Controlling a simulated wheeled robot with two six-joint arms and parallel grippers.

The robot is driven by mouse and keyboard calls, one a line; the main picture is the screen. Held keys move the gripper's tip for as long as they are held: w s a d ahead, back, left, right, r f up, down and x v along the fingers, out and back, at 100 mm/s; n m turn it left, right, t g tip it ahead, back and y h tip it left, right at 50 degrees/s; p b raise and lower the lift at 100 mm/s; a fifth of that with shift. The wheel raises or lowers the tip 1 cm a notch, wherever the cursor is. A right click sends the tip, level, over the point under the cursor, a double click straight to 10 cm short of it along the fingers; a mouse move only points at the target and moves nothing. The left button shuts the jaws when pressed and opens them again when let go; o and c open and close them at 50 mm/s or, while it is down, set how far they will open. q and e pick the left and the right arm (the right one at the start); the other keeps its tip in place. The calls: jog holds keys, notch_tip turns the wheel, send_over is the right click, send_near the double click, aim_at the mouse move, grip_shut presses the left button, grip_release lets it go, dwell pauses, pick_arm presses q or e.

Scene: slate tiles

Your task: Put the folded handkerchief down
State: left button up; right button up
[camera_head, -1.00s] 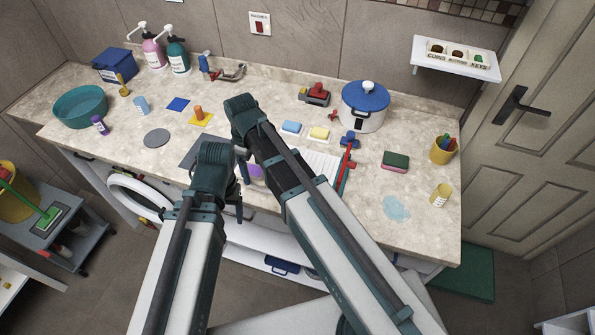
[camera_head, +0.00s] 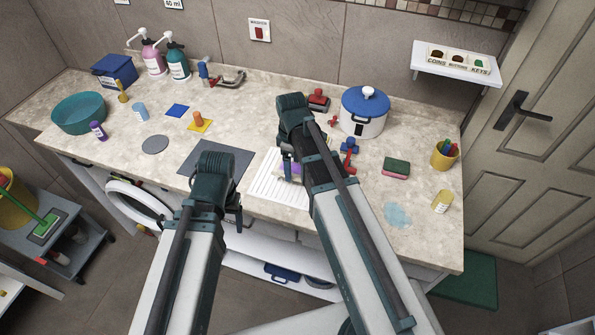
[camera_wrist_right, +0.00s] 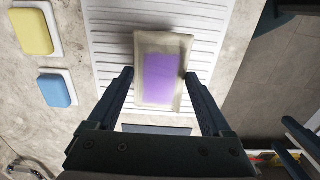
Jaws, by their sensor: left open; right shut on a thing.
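The folded handkerchief (camera_wrist_right: 165,45) is beige with a purple patch. My right gripper (camera_wrist_right: 159,76) is shut on it, one finger at each side. In the head view the handkerchief (camera_head: 294,171) shows only in part, behind my right arm, with the right gripper (camera_head: 289,162) at it. It is over the white ridged board (camera_head: 265,188), which also shows in the wrist view (camera_wrist_right: 108,30). I cannot tell whether it touches the board. My left gripper (camera_head: 236,212) is open and empty at the counter's front edge, by the dark mat (camera_head: 228,158).
A yellow sponge (camera_wrist_right: 32,32) and a blue sponge (camera_wrist_right: 55,90) lie beside the board. A blue-lidded pot (camera_head: 364,112) and a red-blue item (camera_head: 349,146) stand to its right. A green-pink sponge (camera_head: 396,168) and a light-blue puddle (camera_head: 397,214) are further right.

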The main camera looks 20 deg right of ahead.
aim_at(298, 166)
jog(key=shift+d, duration=0.3)
jog(key=shift+d, duration=0.35)
jog(key=f+b, duration=0.1)
jog(key=f, duration=0.1)
jog(key=f+b, duration=0.1)
jog(key=b, duration=0.1)
jog(key=shift+d+f+b, duration=0.2)
jog(key=shift+f+b, duration=0.1)
jog(key=shift+f, duration=0.05)
jog(key=shift+f, duration=0.25)
jog(key=o, duration=1.3)
jog(key=shift+r, duration=0.15)
jog(key=shift+c, duration=0.2)
